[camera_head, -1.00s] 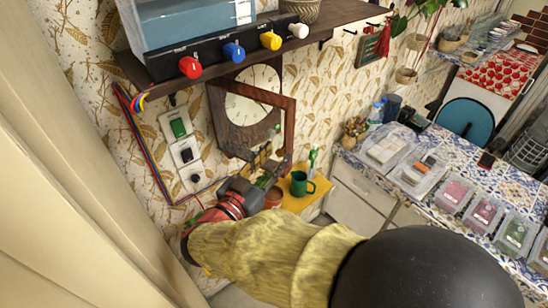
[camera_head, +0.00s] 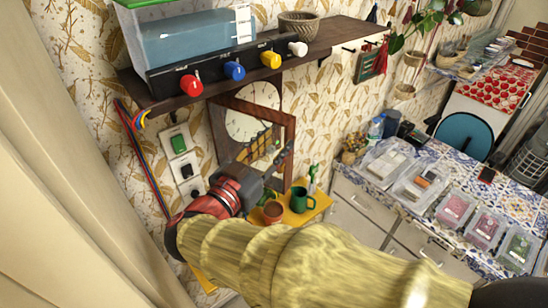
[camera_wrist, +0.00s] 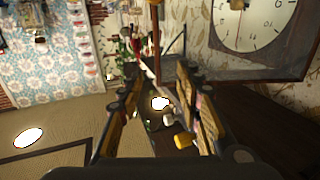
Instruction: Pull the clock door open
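The wooden wall clock (camera_head: 275,90) hangs under the shelf, its pale dial partly covered by its door and my gripper. Its door (camera_head: 289,128), a brown wooden frame, stands out from the wall at an angle. My gripper (camera_head: 266,146) is at the door's frame opening, fingers toward its right side; exact contact is unclear. In the wrist view the dial (camera_wrist: 252,22) is at top right, with wooden framing (camera_wrist: 240,76) below it. My gripper (camera_wrist: 157,112) shows its two fingers spread, with no object clearly held. A narrow brown bar (camera_wrist: 155,45) stands beyond the fingertips.
The shelf (camera_head: 330,38) above carries a tank and a panel with coloured knobs. Sockets and a switch (camera_head: 178,143) are on the wall at left. A yellow stand (camera_head: 312,212) with a green mug (camera_head: 301,199) and a brown cup (camera_head: 273,211) is below. A tiled counter is at right.

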